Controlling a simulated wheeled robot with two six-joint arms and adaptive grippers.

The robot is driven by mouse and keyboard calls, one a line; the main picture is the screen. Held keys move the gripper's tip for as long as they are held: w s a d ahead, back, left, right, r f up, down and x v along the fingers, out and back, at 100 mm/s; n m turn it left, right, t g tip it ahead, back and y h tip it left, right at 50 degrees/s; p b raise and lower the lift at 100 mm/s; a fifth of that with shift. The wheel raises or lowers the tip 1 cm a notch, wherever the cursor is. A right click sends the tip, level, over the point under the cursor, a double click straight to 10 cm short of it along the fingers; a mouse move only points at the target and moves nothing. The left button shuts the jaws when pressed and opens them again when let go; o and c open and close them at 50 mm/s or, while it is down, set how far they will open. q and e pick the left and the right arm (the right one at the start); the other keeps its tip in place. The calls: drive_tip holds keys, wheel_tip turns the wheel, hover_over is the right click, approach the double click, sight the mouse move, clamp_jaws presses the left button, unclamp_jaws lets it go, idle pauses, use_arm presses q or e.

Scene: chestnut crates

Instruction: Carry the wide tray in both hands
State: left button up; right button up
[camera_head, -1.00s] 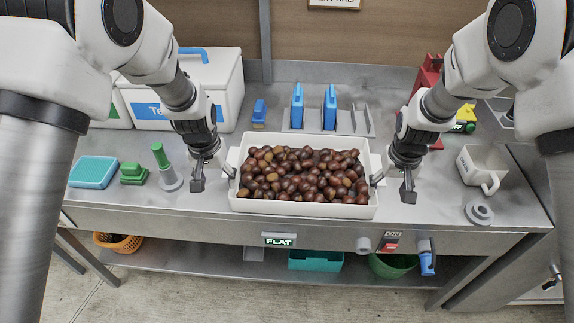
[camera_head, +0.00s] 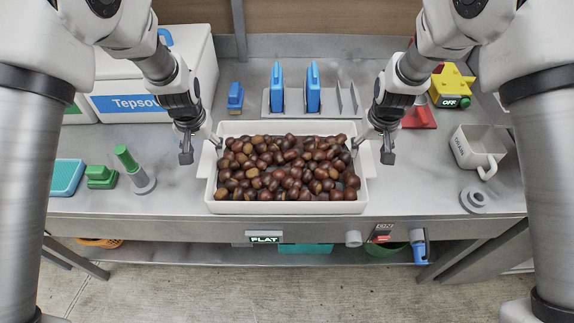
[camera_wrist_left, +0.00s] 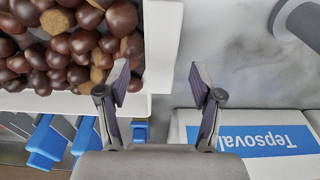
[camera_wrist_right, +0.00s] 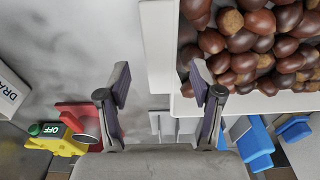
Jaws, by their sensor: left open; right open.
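The wide white tray (camera_head: 288,208), full of brown chestnuts (camera_head: 290,168), sits on the grey metal worktop. It has a plain white ledge at each short end. My left gripper (camera_head: 202,150) is open at the tray's left end; in the left wrist view (camera_wrist_left: 160,85) one finger is over the chestnut side and the other outside, with the ledge (camera_wrist_left: 161,45) between them. My right gripper (camera_head: 371,150) is open at the right end; in the right wrist view (camera_wrist_right: 162,85) its fingers likewise lie either side of the right ledge (camera_wrist_right: 157,50). I cannot tell whether they touch the tray.
Behind the tray stand two blue items in a metal rack (camera_head: 290,103). A white cool box (camera_head: 155,75) is at the back left. A green-handled tool (camera_head: 135,170) is left; a white mug (camera_head: 478,148) and yellow box (camera_head: 452,87) are right. A "FLAT" sign (camera_head: 264,239) is on the front edge.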

sight(207, 157)
use_arm(q)
wheel_tip(207, 157, down, 3)
drive_tip(key=shift+a+f, duration=0.1)
drive_tip(key=shift+f, duration=0.05)
use_arm(e)
wheel_tip(207, 157, down, 3)
drive_tip(key=shift+f, duration=0.15)
use_arm(q)
drive_tip(key=shift+w+f, duration=0.15)
drive_tip(key=shift+f, duration=0.15)
use_arm(e)
drive_tip(key=shift+w+f, duration=0.1)
drive_tip(key=shift+f, duration=0.2)
use_arm(q)
drive_tip(key=shift+r, duration=0.1)
clamp_jaws()
use_arm(e)
drive_tip(key=shift+r, duration=0.1)
clamp_jaws()
